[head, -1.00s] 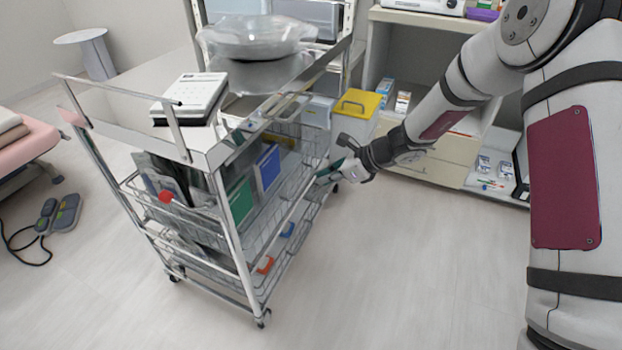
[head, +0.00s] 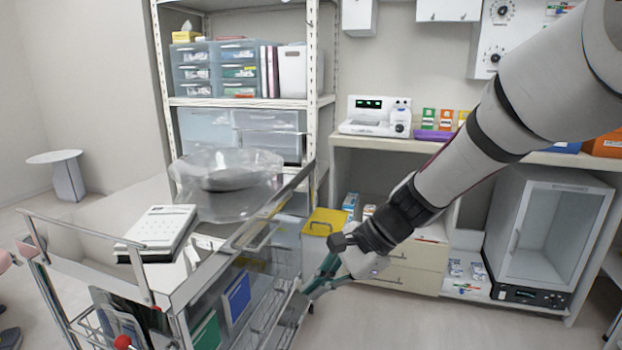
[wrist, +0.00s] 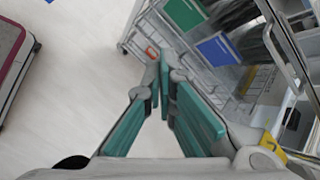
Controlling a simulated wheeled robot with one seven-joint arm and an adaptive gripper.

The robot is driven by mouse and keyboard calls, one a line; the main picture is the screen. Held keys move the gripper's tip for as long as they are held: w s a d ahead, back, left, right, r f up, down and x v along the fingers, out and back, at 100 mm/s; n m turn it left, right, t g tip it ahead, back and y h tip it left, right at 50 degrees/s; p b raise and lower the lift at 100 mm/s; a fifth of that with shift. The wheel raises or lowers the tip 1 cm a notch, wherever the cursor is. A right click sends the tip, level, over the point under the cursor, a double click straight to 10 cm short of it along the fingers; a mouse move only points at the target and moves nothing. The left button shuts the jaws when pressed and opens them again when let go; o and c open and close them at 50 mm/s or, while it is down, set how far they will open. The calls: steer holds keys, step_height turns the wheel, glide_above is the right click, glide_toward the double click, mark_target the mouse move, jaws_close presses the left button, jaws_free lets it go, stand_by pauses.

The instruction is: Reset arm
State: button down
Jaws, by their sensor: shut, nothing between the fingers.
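My gripper (head: 302,298) is at the right side of the metal trolley (head: 186,292) in the head view, pointing down and to the left. Its green-padded fingers also show in the wrist view (wrist: 164,84), with the tips together and nothing between them. My arm comes down from the upper right of the head view. Whether the gripper touches the trolley's side I cannot tell.
The trolley carries a white device (head: 158,230) and a bagged basin (head: 228,182). Blue (wrist: 218,50) and green (wrist: 186,12) folders stand in its basket. A yellow-lidded bin (head: 326,222) is behind my gripper. Shelves and a glass-door cabinet (head: 545,235) line the back.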

steer(key=s+d+r+n+h, duration=0.2)
steer(key=s+d+r+n, duration=0.15)
steer(key=s, duration=0.45)
steer(key=s+d+r+n+h, duration=0.1)
steer(key=s+d+r+n, duration=0.25)
steer(key=s, duration=0.35)
steer(key=s+d+n+h, duration=0.25)
steer(key=s+d, duration=0.25)
steer(key=s, duration=0.4)
steer(key=s+d+n+h, duration=0.25)
steer(key=s+d, duration=0.25)
steer(key=s, duration=0.3)
step_height(320, 180, up, 28)
steer(key=d+t+p, duration=0.1)
steer(key=t+p, duration=0.2)
steer(key=p, duration=2.3)
steer(key=shift+s, duration=0.15)
